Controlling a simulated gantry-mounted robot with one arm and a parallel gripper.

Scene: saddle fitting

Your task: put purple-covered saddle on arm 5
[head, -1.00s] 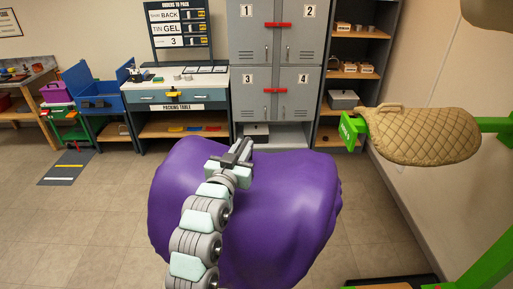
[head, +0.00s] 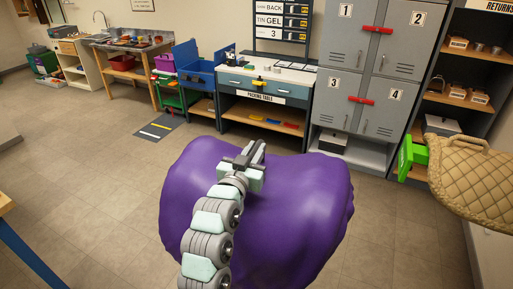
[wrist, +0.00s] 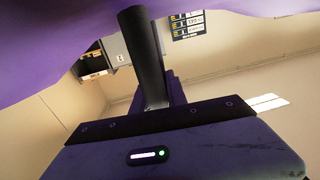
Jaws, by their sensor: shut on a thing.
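The purple-covered saddle (head: 300,215) fills the lower middle of the head view. My gripper (head: 250,160) is shut on its upper edge and holds it in the air above the floor. In the wrist view the purple cover (wrist: 60,40) spreads across the top, and a dark finger of my gripper (wrist: 145,60) reaches up to it. The grip point itself is mostly hidden. A green arm end (head: 408,155) at the right carries a tan quilted saddle (head: 480,185); its label is not readable. I cannot make out arm 5 in these frames.
Grey lockers (head: 372,65) stand at the back, with dark shelves (head: 460,90) to their right. A packing table (head: 265,92) and a blue bin (head: 195,65) are at the back middle. A wooden-topped table corner (head: 5,203) is at the left. The floor (head: 90,200) between is open.

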